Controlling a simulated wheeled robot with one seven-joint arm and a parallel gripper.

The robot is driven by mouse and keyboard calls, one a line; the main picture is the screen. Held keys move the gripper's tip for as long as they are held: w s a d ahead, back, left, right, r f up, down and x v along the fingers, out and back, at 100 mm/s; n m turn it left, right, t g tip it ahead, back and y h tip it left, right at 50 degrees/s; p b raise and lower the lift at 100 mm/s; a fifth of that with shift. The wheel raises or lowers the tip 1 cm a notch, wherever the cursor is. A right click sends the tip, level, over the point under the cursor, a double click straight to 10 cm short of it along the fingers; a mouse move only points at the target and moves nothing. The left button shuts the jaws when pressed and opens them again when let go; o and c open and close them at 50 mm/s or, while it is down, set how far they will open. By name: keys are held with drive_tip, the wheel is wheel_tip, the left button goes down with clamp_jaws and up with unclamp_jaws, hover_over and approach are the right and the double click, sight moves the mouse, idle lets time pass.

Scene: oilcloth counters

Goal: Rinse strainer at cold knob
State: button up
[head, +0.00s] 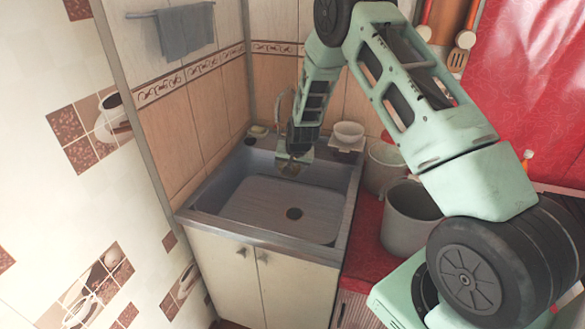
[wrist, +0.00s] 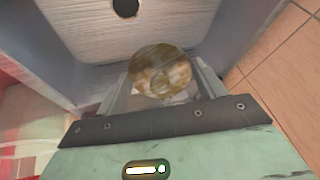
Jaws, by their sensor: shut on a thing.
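My gripper (head: 292,160) reaches down over the back part of the metal sink (head: 230,203). It is shut on a round, mottled brown-gold thing, which I take for the strainer (wrist: 160,70). In the wrist view the strainer sits between the two fingers, its round face toward the camera. In the head view only a small brownish part of it (head: 290,170) shows below the fingers. A thin curved faucet (head: 279,103) rises behind my wrist, partly hidden. I cannot make out the cold knob.
The dark drain (head: 294,213) lies in the sink floor, in front of my gripper. Tiled walls close the back and left.

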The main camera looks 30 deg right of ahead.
drive_tip(key=w+d+f+b, duration=0.2)
drive_tip(key=w+b, duration=0.2)
drive_tip(key=w, duration=0.6)
drive_tip(key=shift+w+d, duration=0.15)
drive_tip(key=shift+d, duration=0.05)
drive_tip(key=shift+d, duration=0.2)
idle(0.6)
drive_tip(key=shift+d, duration=0.4)
drive_tip(key=shift+a, duration=0.2)
drive_tip(key=shift+a+b, duration=0.35)
drive_tip(key=shift+a, duration=0.05)
drive_tip(key=shift+d+f, duration=0.1)
drive_tip(key=shift+d, duration=0.15)
